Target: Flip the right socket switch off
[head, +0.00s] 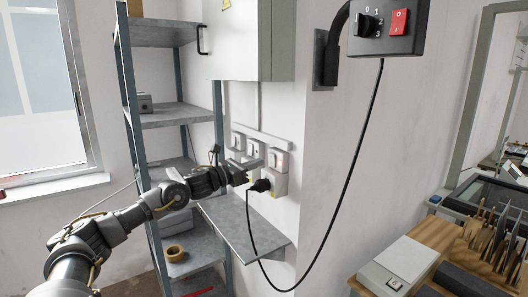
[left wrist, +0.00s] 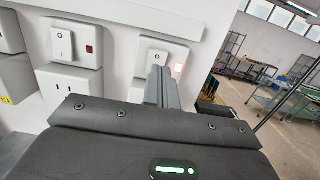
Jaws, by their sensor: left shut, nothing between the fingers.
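The right socket switch (head: 277,158) is a white rocker panel on the wall, above a white socket with a black plug (head: 260,186) in it. In the left wrist view the right switch (left wrist: 155,54) has a glowing red light beside its rocker. My left gripper (head: 243,177) is at the sockets in the head view, just left of the plug. Its fingers (left wrist: 162,82) are shut and empty, overlapping the lower part of the right switch. I cannot tell whether they touch it. The middle switch (left wrist: 62,40) has a dark red light. My right gripper is out of view.
A black cable (head: 357,150) hangs from the plug up to a grey control box (head: 388,28). A grey shelf board (head: 246,232) lies below the sockets. A metal rack (head: 175,115) stands left, and a wall cabinet (head: 248,50) hangs above.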

